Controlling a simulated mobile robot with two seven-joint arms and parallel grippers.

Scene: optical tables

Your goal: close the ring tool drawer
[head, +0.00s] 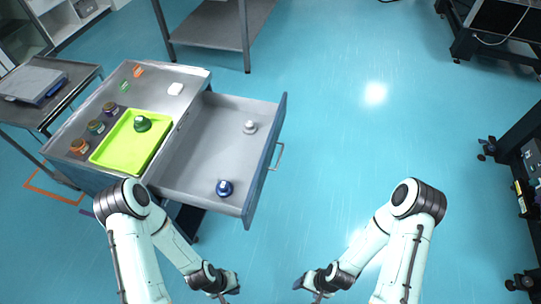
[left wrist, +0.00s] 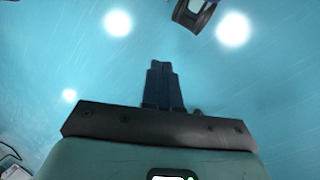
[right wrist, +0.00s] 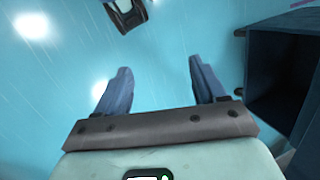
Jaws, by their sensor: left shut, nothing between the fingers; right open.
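The drawer (head: 205,150) is pulled out to the right of its grey cabinet (head: 187,76). Its blue front has a metal handle (head: 277,157) on the outer side. Inside lie a grey-white ring-based piece (head: 250,127) and a blue one (head: 225,188). My left gripper (head: 232,294) is below the drawer in the head view, apart from it; in the left wrist view (left wrist: 162,84) its fingers are together and empty. My right gripper (head: 303,289) is right of the left one, also clear of the drawer; in the right wrist view (right wrist: 158,80) its fingers are apart with nothing between them.
On the cabinet top are a lime-green tray (head: 107,157) holding a green piece (head: 142,124), several small jars along its left side, and a white block (head: 175,89). A grey table (head: 212,25) stands behind. The floor right of the drawer is clear.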

